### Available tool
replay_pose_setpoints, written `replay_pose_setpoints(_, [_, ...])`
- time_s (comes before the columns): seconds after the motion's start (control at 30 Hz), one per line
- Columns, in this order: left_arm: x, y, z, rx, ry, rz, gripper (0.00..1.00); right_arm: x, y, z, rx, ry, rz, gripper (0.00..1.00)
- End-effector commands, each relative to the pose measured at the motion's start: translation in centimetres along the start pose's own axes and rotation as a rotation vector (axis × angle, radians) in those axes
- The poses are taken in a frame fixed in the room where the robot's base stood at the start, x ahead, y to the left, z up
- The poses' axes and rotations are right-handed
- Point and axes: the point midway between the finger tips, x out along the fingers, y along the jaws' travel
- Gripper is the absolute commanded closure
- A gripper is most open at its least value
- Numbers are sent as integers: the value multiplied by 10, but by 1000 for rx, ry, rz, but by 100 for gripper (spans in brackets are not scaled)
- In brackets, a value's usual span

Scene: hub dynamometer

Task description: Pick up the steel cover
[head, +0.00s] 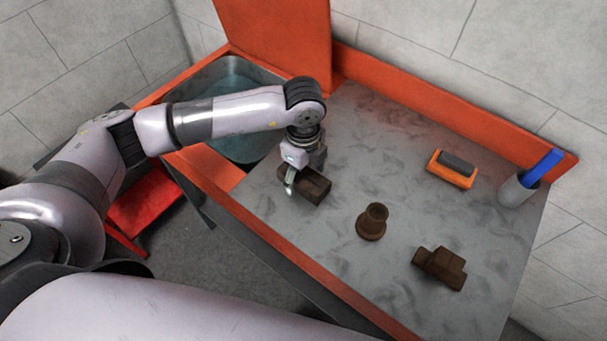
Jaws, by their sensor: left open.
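My left gripper (290,186) points down over the near left part of the grey worktop and is open. A dark brown box-like part (314,187) lies right beside its fingers, partly hidden by the gripper. I cannot tell whether they touch. A brown flanged round part (372,222) stands upright to the right of it. A brown stepped block (440,267) lies further right, near the front. No label shows which of these brown parts is the steel cover. My right gripper is not in view.
The grey worktop (400,150) has a raised orange rim. An orange-and-grey brush (452,168) and a grey cup (517,190) with a blue handle stand at the back right. A basin of liquid (222,80) with a raised orange lid (280,35) is at the back left.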

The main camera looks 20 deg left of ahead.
Motion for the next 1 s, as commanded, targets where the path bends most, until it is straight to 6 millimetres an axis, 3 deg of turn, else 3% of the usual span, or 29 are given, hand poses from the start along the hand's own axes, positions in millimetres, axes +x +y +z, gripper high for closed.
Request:
replay_pose_setpoints(0.27, [5,0,0,1,1,0,32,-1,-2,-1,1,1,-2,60])
replay_pose_setpoints(1.0, [4,0,0,1,1,0,80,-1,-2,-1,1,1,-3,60])
